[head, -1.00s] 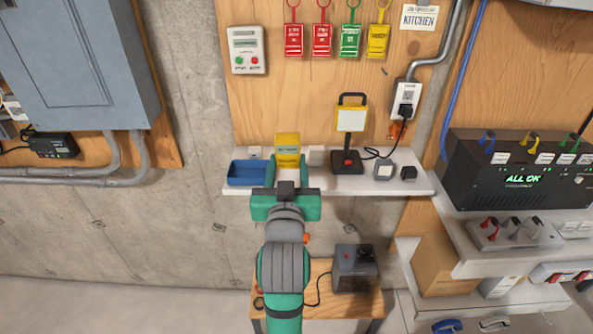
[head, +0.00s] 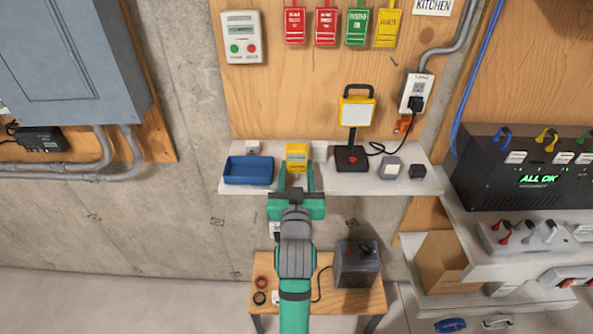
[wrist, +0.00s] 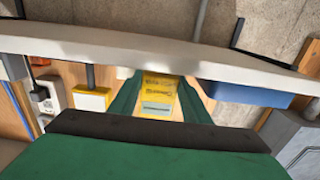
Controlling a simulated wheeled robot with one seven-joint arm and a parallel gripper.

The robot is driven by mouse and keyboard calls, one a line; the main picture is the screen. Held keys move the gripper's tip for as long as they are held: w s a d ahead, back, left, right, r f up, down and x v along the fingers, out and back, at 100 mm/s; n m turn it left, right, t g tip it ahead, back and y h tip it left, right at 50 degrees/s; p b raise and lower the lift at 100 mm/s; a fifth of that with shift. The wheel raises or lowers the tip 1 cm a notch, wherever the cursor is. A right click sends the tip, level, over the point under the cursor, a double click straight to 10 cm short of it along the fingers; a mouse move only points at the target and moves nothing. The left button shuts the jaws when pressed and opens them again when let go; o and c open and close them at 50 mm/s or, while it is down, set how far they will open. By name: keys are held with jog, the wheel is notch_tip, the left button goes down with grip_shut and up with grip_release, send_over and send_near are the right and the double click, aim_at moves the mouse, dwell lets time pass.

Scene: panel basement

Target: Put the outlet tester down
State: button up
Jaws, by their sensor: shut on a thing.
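The yellow outlet tester (head: 297,153) is upright at the wall shelf (head: 222,184), just right of a blue bin (head: 248,170). My gripper (head: 297,172) reaches it from the front, with one green finger on each side, shut on it. In the wrist view the tester (wrist: 158,98) sits between the two dark green fingers (wrist: 160,105), with printed lines and a pale window on its face. I cannot tell whether its base touches the shelf.
A work lamp (head: 357,112) stands right of the tester, with a small grey box (head: 390,168) and a black cube (head: 417,171) beyond it. A small white block (head: 253,148) is behind the bin. Below is a wooden bench (head: 320,296) with a dark box (head: 357,264).

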jog(key=shift+s+a+f, duration=0.1)
jog(key=shift+a+f, duration=0.1)
jog(key=shift+f, duration=0.1)
jog(key=shift+s+d, duration=0.1)
jog(key=shift+d, duration=0.1)
jog(key=shift+f, duration=0.4)
jog(key=shift+f, duration=0.2)
jog(key=o, duration=1.5)
jog(key=shift+a, duration=0.1)
